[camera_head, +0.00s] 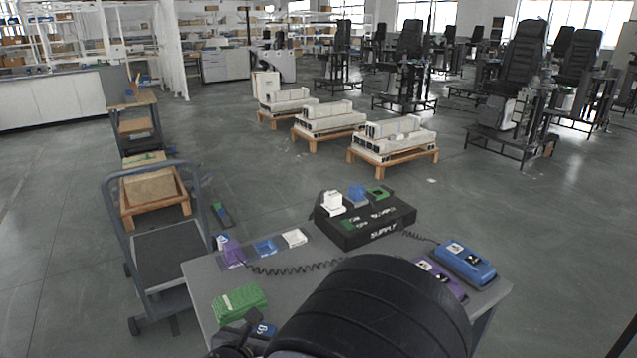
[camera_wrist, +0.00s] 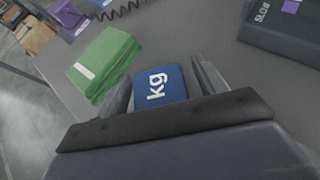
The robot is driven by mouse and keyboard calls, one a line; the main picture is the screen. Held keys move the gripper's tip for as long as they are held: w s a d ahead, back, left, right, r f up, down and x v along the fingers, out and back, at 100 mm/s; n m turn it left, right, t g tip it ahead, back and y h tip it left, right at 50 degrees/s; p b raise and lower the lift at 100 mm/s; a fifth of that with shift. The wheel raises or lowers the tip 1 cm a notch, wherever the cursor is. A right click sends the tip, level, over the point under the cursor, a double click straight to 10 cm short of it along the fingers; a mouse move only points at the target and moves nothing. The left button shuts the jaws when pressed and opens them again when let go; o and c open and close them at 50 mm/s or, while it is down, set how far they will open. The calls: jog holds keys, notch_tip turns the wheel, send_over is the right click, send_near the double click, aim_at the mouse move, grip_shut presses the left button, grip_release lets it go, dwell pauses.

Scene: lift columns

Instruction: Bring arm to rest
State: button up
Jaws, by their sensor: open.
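My gripper (camera_wrist: 160,82) is open in the wrist view, one finger on each side of a blue block (camera_wrist: 160,84) with white "kg" lettering. The block lies on the grey table (camera_wrist: 215,40); whether a finger touches it I cannot tell. In the head view my dark arm covers the table's front middle, and the blue block (camera_head: 264,329) shows partly at the lower left of it. My gripper is mostly hidden there.
A green block stack (camera_head: 239,302) lies left of the blue block. A black supply box (camera_head: 365,222) stands at the table's back. Blue (camera_head: 465,262) and purple (camera_head: 440,277) devices sit at the right. A cart (camera_head: 165,250) stands left of the table (camera_head: 205,268).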

jog(key=shift+s+r, duration=0.1)
jog(key=shift+r, duration=1.1)
